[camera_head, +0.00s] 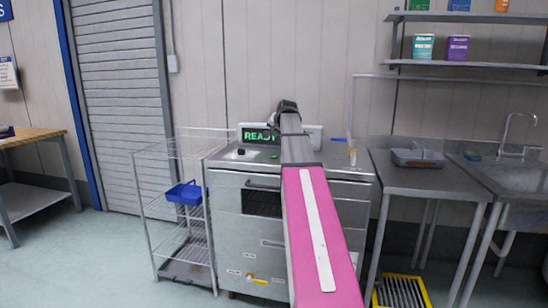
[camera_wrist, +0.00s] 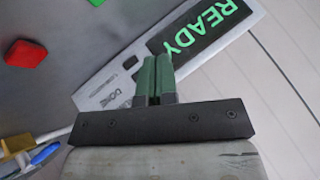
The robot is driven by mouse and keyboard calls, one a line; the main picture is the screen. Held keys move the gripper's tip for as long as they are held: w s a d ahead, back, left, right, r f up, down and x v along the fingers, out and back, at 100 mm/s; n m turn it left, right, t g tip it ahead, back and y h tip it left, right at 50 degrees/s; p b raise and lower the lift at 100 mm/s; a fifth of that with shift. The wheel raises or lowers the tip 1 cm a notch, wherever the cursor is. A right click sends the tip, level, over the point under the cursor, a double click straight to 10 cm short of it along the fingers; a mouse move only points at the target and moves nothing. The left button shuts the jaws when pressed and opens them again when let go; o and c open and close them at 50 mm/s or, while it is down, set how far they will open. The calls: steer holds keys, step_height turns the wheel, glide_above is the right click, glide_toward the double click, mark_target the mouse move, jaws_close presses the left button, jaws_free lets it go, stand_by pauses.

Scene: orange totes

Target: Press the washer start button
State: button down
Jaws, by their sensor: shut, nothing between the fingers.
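The washer (camera_head: 226,200) is a steel cabinet with a flat top, standing against the back wall. Its panel has a lit green READY display (camera_head: 258,135), which also fills the upper right of the wrist view (camera_wrist: 200,28). In the wrist view a red button (camera_wrist: 26,53) lies at the upper left, and part of a green button (camera_wrist: 97,2) shows at the top edge. My gripper (camera_wrist: 158,62) has its green fingers together and empty, in front of the panel and apart from both buttons. In the head view my arm hides the middle of the washer.
A wire rack (camera_head: 150,215) with a blue basket (camera_head: 184,193) stands left of the washer. A steel table (camera_head: 420,178) and a sink (camera_head: 515,175) stand on the right. A yellow-edged floor grate (camera_head: 400,292) lies below the table. The front left floor is clear.

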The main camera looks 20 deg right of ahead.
steer(key=shift+f, duration=3.45)
steer(key=shift+f, duration=0.15)
steer(key=shift+f, duration=0.25)
steer(key=shift+f, duration=0.45)
stand_by(0.4)
steer(key=shift+r, duration=0.9)
steer(key=shift+r, duration=2.5)
